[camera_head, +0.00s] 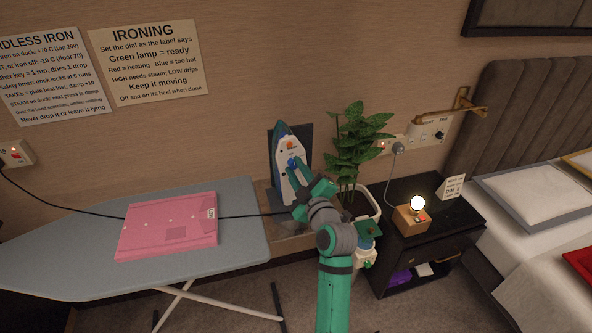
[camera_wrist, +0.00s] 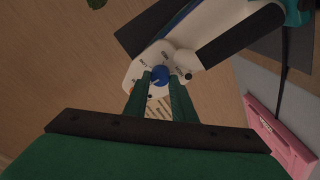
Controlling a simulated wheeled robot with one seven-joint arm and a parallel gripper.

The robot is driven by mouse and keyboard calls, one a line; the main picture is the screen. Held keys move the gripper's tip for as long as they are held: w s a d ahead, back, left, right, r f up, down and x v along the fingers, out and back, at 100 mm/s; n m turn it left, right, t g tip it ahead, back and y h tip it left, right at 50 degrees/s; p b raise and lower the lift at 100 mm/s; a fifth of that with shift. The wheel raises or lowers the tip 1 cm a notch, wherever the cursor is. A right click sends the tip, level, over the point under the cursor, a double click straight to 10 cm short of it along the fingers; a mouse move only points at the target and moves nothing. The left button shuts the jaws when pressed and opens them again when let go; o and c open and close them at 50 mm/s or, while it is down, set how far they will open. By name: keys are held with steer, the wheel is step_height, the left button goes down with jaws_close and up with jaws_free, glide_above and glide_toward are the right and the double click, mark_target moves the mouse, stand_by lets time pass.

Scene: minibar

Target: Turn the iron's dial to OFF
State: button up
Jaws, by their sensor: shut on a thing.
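The iron (camera_head: 282,158) stands upright on its heel at the back, beyond the ironing board's right end, against a dark plate. It is white and teal with an orange lamp spot on its front. Its blue dial (camera_wrist: 160,74) sits on a white face with small printed marks around it, which I cannot read. My gripper (camera_wrist: 164,82) has its two green fingers on either side of the dial and is shut on it. In the head view my gripper (camera_head: 298,182) covers the lower part of the iron.
A potted plant (camera_head: 358,140) stands close right of the iron. A black nightstand (camera_head: 445,222) holds a lit lamp (camera_head: 417,204). Signs (camera_head: 147,62) hang on the wall.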

steer(key=shift+n, duration=0.7)
steer(key=o, duration=1.1)
steer(key=shift+c, duration=0.2)
steer(key=v, duration=1.1)
steer(key=shift+r, duration=0.15)
